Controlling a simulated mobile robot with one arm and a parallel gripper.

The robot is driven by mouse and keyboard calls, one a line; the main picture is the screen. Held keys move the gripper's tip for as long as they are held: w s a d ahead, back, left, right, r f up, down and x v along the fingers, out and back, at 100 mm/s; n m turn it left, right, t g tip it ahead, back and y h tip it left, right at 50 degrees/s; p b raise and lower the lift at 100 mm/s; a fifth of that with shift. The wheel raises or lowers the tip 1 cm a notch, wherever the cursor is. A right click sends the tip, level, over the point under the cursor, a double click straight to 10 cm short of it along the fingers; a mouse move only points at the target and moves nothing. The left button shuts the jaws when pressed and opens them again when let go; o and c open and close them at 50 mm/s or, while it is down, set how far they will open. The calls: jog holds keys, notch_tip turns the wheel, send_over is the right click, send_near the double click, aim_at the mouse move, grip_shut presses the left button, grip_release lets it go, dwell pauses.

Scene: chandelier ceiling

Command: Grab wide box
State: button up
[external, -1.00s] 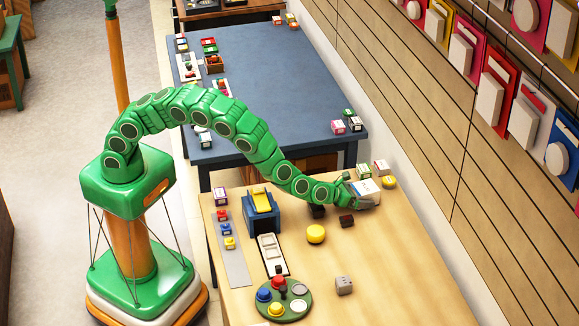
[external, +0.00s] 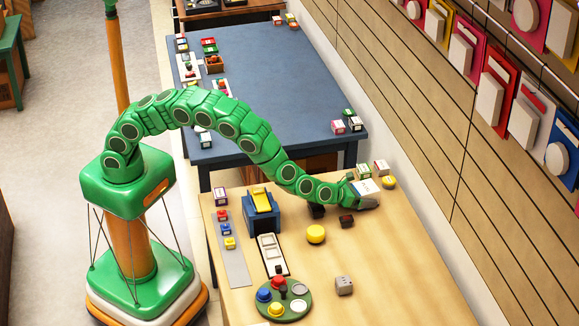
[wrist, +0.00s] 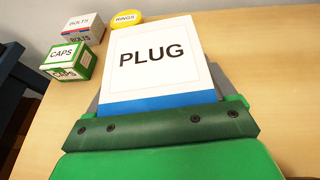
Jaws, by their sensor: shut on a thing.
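The wide box is a white box lettered PLUG with a blue band, large in the wrist view (wrist: 158,55). It also shows at the arm's end in the external view (external: 367,187). My gripper (external: 362,192) is shut on it, with grey fingers along both of its sides in the wrist view (wrist: 157,92). The box is over the far right part of the wooden table (external: 400,265). I cannot tell whether its underside touches the table.
A green-and-white CAPS box (wrist: 66,60), a BOLTS box (wrist: 83,27) and a yellow RINGS tin (wrist: 125,17) stand close beyond the box. A yellow round thing (external: 316,234) and a dark block (external: 347,221) lie nearer. The slatted wall (external: 420,150) is close on the right.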

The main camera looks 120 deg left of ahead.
aim_at(363, 188)
jog(key=shift+r, duration=0.55)
notch_tip(363, 188, up, 2)
jog(key=shift+r, duration=0.2)
jog(key=s+d+r, duration=0.5)
jog(key=s+r, duration=0.4)
jog(key=s, duration=0.4)
jog(key=shift+d+r, duration=0.2)
jog(key=shift+r, duration=0.1)
